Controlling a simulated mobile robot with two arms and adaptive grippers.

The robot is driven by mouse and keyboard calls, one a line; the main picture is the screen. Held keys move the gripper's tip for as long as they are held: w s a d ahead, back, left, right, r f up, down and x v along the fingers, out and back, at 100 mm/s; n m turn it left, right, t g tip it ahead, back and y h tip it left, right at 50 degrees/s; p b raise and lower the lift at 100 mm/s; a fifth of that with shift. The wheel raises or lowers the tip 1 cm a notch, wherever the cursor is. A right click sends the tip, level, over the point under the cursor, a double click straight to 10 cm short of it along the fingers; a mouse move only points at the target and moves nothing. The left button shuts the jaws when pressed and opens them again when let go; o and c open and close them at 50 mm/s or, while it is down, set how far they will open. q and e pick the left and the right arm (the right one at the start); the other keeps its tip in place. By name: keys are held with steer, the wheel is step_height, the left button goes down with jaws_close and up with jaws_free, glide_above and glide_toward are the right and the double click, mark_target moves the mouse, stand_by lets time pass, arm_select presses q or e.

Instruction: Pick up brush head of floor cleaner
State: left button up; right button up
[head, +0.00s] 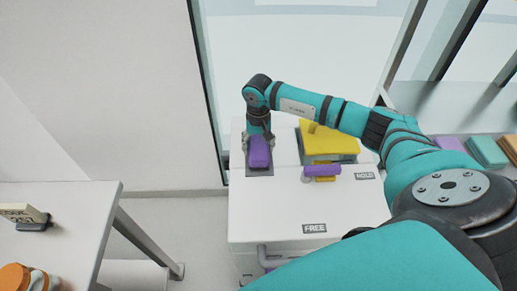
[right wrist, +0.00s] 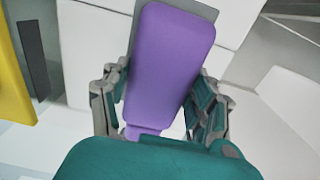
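A purple block (head: 258,155), which seems to be the brush head, is at the left side of the white cart top (head: 270,215), over a dark grey patch. My right gripper (head: 258,140) reaches it from above. In the right wrist view the purple block (right wrist: 168,55) lies between the two fingers (right wrist: 165,105), which press close on both its sides, so the gripper looks shut on it. Whether the block is clear of the surface I cannot tell. A purple cylinder (head: 322,172) with yellow parts lies to the right. My left gripper is not in view.
A yellow piece (head: 328,138) sits on a grey box behind the cylinder; its edge shows in the wrist view (right wrist: 12,75). Labels "FREE" (head: 314,228) and "HOLD" mark the cart. A white table (head: 60,225) stands left. Shelves with coloured items (head: 487,150) stand right.

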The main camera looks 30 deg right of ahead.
mark_target(259, 146)
steer(key=c, duration=0.6)
steer(key=shift+c, duration=0.2)
steer(key=shift+r, duration=0.5)
steer(key=shift+s+a+r+b, duration=0.1)
steer(key=shift+s+r+b, duration=0.2)
steer(key=shift+r, duration=0.35)
steer(key=shift+s+a+r+b, duration=0.15)
steer(key=shift+r+b, duration=0.2)
steer(key=shift+r, duration=0.25)
steer(key=s+a+b, duration=0.1)
steer(key=s, duration=0.3)
steer(key=s+a+r, duration=0.1)
steer(key=s+a, duration=0.1)
steer(key=s, duration=0.3)
steer(key=s+a+b, duration=0.1)
steer(key=s+a, duration=0.1)
steer(key=s, duration=0.3)
steer(key=shift+a+r+b, duration=0.2)
steer(key=shift+r+b, duration=0.1)
